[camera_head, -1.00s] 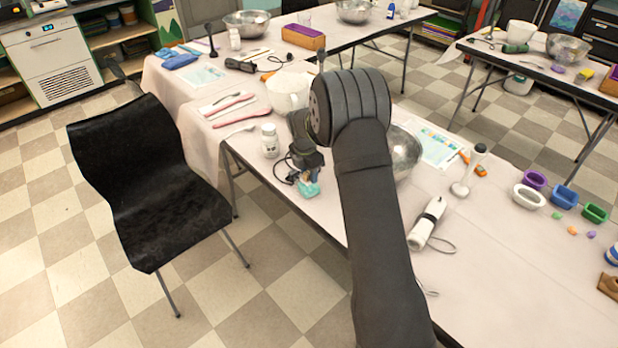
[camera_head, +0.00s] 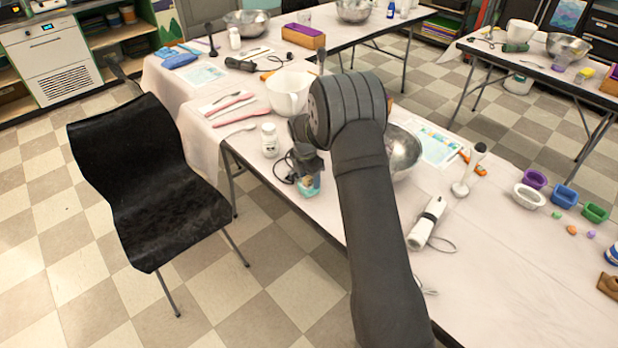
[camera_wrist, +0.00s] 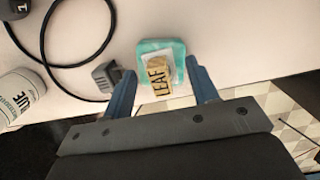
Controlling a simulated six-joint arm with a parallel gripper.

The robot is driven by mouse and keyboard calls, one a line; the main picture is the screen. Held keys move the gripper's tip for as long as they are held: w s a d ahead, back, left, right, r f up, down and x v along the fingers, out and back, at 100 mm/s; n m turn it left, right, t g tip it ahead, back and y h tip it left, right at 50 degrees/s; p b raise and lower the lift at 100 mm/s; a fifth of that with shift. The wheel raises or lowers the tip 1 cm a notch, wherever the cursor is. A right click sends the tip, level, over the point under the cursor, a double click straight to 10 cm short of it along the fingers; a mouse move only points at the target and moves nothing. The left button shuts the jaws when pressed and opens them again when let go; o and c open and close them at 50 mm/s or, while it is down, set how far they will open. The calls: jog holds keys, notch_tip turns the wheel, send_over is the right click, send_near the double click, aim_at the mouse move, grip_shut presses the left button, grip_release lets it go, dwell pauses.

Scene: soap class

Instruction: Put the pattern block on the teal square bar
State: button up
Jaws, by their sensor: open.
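The teal square bar (camera_wrist: 178,49) lies near the table's edge, with a pale face or label on its top. It also shows in the head view (camera_head: 312,191), partly under my gripper. The pattern block (camera_wrist: 158,80), tan with "LEAF" lettering, stands on the bar within its outline in the wrist view. It shows in the head view (camera_head: 306,182) as a small tan patch. My gripper (camera_wrist: 160,72) is open, its blue fingers on either side of the block with gaps showing. In the head view my gripper (camera_head: 308,172) is right above the bar.
A black cable with a grey plug (camera_wrist: 106,75) lies left of the bar. A white bottle (camera_head: 270,140) stands nearby. A white bowl (camera_head: 290,92) and a metal bowl (camera_head: 402,152) are behind my arm. The table edge is close in front.

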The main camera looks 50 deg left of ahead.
aim_at(309, 176)
notch_tip(309, 176, up, 12)
jog(key=s, duration=0.1)
jog(key=shift+s+f, duration=0.15)
jog(key=shift+s, duration=0.05)
jog(key=f, duration=0.4)
jog(key=w+f, duration=0.1)
jog(key=f, duration=0.7)
jog(key=shift+w+f, duration=0.1)
jog(key=shift+w, duration=0.1)
notch_tip(309, 176, up, 2)
jog(key=shift+r, duration=0.9)
